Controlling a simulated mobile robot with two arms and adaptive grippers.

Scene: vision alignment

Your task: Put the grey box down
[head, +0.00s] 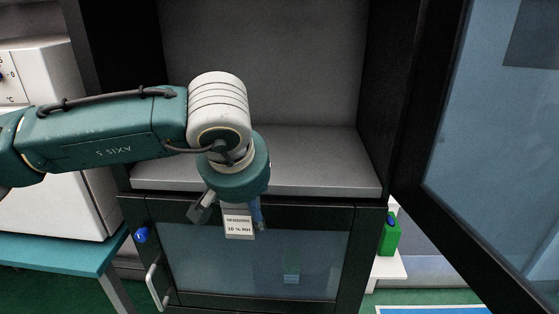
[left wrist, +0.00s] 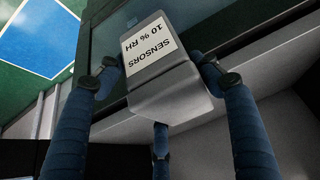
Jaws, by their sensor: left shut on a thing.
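The grey box (head: 238,229) has a white label reading "10 % RH". It is held in my left gripper (head: 231,212), in front of the front edge of the grey shelf (head: 325,170) of an open dark cabinet. In the left wrist view the box (left wrist: 166,99) sits between the blue fingers of the left gripper (left wrist: 158,82), with its label "SENSORS 10 % RH" showing. The fingers are shut on it. I see no support under the box. My right gripper is not in view.
The shelf is bare. The cabinet's glass door (head: 490,130) stands open at right. A lower glass door (head: 265,255) with a handle (head: 155,285) is shut. A white appliance (head: 70,215) on a teal table (head: 75,250) stands at left. A green container (head: 389,235) is at right.

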